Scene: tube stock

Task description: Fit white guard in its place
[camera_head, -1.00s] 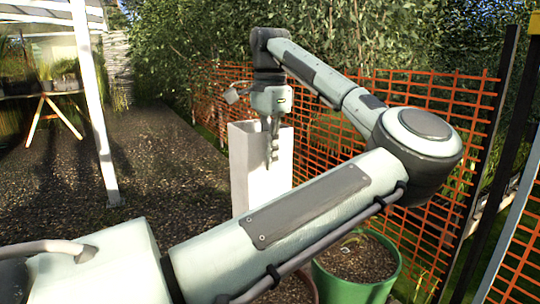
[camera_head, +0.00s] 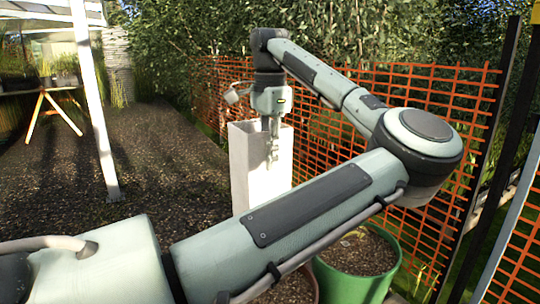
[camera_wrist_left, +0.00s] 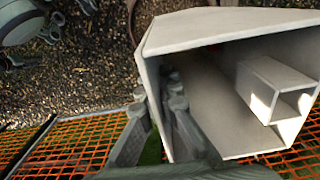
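A tall pale white box-shaped piece with an open top, seemingly the white guard (camera_head: 244,170), stands upright at the middle of the head view. My left gripper (camera_head: 272,158) points down at its top. In the left wrist view, the guard (camera_wrist_left: 240,22) shows its open end, with a smaller white square tube (camera_wrist_left: 275,75) inside it. My left gripper's fingers (camera_wrist_left: 158,98) lie on either side of one guard wall, one outside and one inside. Whether they press on the wall is unclear. The guard's lower end is hidden by my arm.
A green pot (camera_head: 358,262) with soil stands right of the guard, partly behind my arm. Orange mesh fencing (camera_head: 430,100) runs behind and to the right. A white post (camera_head: 95,110) and a plant bench (camera_head: 45,88) stand left. The gravel between is clear.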

